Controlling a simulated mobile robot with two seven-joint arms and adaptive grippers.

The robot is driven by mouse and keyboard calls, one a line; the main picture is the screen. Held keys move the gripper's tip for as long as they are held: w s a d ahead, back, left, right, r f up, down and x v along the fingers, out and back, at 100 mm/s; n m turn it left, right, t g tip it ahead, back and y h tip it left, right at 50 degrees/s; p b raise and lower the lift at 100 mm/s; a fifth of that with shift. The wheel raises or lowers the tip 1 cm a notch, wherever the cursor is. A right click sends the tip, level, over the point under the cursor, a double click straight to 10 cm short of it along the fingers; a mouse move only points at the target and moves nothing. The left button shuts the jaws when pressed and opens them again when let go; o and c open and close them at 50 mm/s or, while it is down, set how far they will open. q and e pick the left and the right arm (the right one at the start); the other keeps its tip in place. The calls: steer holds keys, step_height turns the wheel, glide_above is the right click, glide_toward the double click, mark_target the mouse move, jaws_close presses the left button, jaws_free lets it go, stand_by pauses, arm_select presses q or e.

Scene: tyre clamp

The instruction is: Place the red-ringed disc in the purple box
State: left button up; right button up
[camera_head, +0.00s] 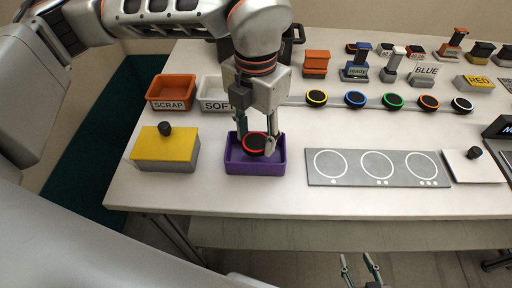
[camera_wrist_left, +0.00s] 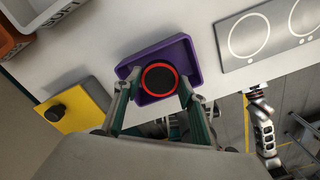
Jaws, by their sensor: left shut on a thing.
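The red-ringed disc (camera_head: 253,143) is black with a red rim. My left gripper (camera_head: 258,147) points down and is shut on the disc, with one finger at each side. The disc is over or within the purple box (camera_head: 256,168); I cannot tell whether it touches the box floor. In the left wrist view the disc (camera_wrist_left: 159,78) shows inside the outline of the purple box (camera_wrist_left: 184,50), between the fingers of the left gripper (camera_wrist_left: 158,92). My right gripper (camera_head: 359,264) is open and empty, low in front of the table.
A yellow-topped box with a black knob (camera_head: 167,149) stands left of the purple box. A grey plate with white circles (camera_head: 376,168) lies to the right. SCRAP (camera_head: 171,92) and SOFT (camera_head: 214,94) bins stand behind. Several coloured-ring discs line a rail (camera_head: 335,101).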

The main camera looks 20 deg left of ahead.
mark_target(256, 141)
arm_select(q)
steer(key=shift+f, duration=2.25)
steer(key=shift+f, duration=0.1)
steer(key=o, duration=0.8)
step_height(256, 141, up, 12)
steer(key=shift+r, duration=0.15)
